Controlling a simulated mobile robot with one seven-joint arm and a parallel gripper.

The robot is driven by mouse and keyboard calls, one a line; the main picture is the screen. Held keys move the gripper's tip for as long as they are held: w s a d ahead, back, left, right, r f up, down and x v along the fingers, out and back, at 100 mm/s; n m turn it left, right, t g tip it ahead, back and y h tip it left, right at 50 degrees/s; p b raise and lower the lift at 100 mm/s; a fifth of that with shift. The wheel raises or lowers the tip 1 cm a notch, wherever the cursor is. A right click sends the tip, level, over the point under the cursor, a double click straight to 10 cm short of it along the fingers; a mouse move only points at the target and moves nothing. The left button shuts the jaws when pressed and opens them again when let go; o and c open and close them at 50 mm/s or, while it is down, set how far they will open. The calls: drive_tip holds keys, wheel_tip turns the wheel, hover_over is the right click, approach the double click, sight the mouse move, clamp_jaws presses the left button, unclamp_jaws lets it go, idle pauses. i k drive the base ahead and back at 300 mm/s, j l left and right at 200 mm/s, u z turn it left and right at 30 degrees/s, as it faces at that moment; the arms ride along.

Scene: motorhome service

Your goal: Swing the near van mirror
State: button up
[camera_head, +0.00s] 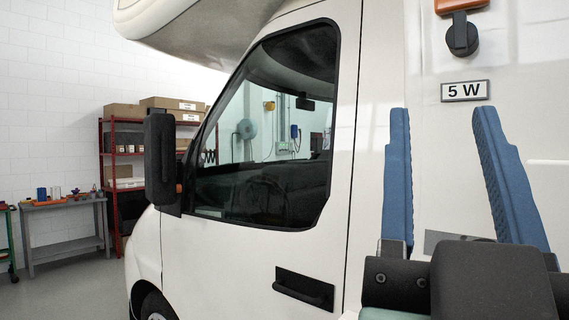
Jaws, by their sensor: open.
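The near van mirror (160,160) is a tall black housing on the white van's (230,250) front door, at the front edge of the side window (270,130). It sticks out to the left from a dark mount. My gripper (447,112) is in the right foreground with two blue fingers pointing up. The fingers are wide apart and nothing is between them but the van's white side panel behind. My gripper is well to the right of the mirror and apart from it. The mirror's glass face cannot be made out.
A black door handle (304,288) sits low on the door. An orange lamp (461,6), a dark round fitting (462,38) and a "5 W" label (465,91) are on the panel behind my gripper. A red shelf with boxes (126,150) and a grey workbench (66,203) stand at the back left.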

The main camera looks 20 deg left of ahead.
sight(159, 129)
drive_tip(key=u, duration=1.25)
drive_tip(key=i+j, duration=0.1)
drive_tip(key=i, duration=2.55)
